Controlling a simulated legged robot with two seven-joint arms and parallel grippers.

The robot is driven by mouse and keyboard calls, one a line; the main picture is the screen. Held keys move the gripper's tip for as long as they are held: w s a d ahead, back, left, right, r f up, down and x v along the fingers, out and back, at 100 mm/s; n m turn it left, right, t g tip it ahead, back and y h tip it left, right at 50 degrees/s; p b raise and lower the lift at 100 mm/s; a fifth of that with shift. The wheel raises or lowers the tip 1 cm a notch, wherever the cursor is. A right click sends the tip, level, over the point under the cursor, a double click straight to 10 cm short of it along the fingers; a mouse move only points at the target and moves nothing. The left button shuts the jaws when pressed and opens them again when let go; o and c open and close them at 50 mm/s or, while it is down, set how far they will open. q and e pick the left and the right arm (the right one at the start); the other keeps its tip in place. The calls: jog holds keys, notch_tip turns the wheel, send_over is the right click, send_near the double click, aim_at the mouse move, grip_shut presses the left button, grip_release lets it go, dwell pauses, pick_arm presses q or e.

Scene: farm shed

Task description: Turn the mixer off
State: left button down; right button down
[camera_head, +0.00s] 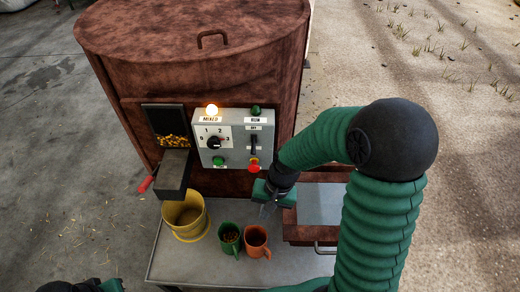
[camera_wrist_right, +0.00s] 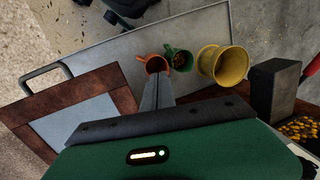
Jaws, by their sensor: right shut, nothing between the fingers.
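The mixer (camera_head: 190,65) is a large reddish-brown drum with a grey control panel (camera_head: 233,160) on its front. The panel has a lit orange-white lamp (camera_head: 211,111) above a "MIXED" label and a dark green lamp (camera_head: 256,111). It also has a black dial (camera_head: 214,142) marked 0 to 3, whose pointer seems to face 3, a green button (camera_head: 218,161), and a black lever switch (camera_head: 253,146) above a red knob (camera_head: 253,165). My right gripper (camera_head: 267,209) is shut and empty, below the panel and apart from it; its fingers show in the wrist view (camera_wrist_right: 158,90). My left gripper (camera_head: 85,287) is barely in frame.
A filled green mug (camera_head: 229,238) and an orange mug (camera_head: 256,242) stand on the metal table (camera_head: 180,265). A brown-framed box (camera_head: 310,234) is at right.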

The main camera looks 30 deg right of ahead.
jog(key=w+d+r+m+t+y, duration=0.2)
jog(key=w+d+m+y, duration=0.25)
jog(key=m, duration=0.25)
jog(key=m+t+y+p, duration=0.2)
jog(key=m+t, duration=0.5)
send_near(254, 147)
jog(key=shift+s+d+f+h, duration=0.25)
jog(key=shift+s+d+f, duration=0.45)
jog(key=shift+d, duration=0.15)
jog(key=shift+w+a+f, duration=0.1)
jog(key=shift+a, duration=0.05)
jog(key=x, duration=0.4)
jog(key=p+x, duration=0.1)
jog(key=x, duration=0.4)
jog(key=shift+f, duration=0.25)
jog(key=shift+w+a+f+g, duration=0.15)
jog(key=shift+a+g, duration=0.05)
jog(key=shift+g, duration=0.1)
